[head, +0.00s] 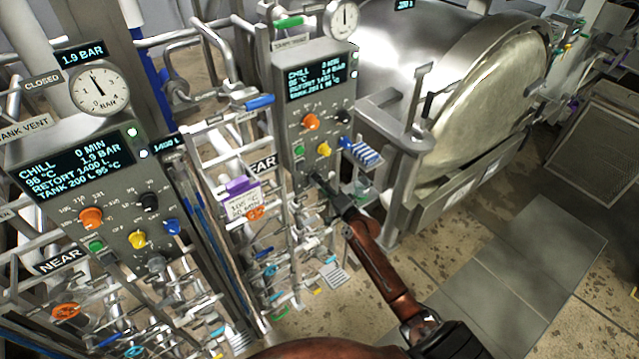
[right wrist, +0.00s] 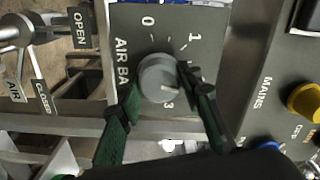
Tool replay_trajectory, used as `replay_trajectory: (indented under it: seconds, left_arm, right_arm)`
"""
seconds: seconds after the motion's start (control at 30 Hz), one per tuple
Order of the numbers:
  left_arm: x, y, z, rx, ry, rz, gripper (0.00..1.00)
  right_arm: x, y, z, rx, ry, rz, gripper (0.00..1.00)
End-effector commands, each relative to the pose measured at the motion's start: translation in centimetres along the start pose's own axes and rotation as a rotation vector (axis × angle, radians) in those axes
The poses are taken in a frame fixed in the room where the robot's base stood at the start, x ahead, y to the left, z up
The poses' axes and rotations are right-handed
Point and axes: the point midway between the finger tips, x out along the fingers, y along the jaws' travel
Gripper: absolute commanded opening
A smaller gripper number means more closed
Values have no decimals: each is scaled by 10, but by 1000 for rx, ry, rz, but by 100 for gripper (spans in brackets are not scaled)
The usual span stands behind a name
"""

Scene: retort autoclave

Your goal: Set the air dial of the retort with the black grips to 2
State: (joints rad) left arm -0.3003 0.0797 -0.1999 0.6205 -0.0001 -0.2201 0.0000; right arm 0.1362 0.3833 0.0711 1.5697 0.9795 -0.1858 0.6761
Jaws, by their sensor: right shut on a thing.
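The air dial is a round grey knob (right wrist: 157,78) on the FAR panel (head: 305,95), labelled AIR BAR in the right wrist view. Numerals 0, 1 and 3 show around it; the spot between 1 and 3 is covered by a finger. A light mark shows on the knob's lower right face, but I cannot tell exactly which number it points to. My right gripper (right wrist: 160,88) has a finger on each side of the knob and is shut on it. In the head view the right gripper (head: 324,183) is at the panel's bottom. My left gripper is out of view.
The NEAR panel (head: 60,195) stands at left with similar knobs. Pipes and valves fill the space between panels. A large steel retort (head: 490,85) stands behind the FAR panel, with a black-gripped handle (head: 428,104). A yellow knob (right wrist: 304,100) is right of the dial. Floor is clear at lower right.

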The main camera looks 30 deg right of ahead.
Motion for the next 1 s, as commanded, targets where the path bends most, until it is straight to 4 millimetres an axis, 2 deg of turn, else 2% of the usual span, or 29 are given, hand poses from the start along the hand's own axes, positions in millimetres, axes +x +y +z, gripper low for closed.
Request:
replay_trajectory:
  seconds: [0.6, 0.63, 0.87, 1.0]
  left_arm:
    - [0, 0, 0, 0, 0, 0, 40]
    - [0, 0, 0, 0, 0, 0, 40]
    - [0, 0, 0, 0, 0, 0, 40]
    - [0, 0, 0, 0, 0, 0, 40]
  right_arm:
    - [0, 1, -1, 39, 1, 1, 9]
    - [0, 1, -1, 38, 1, 1, 35]
    - [0, 0, 0, 38, 0, 1, 51]
    - [0, 0, 0, 38, 0, 0, 51]
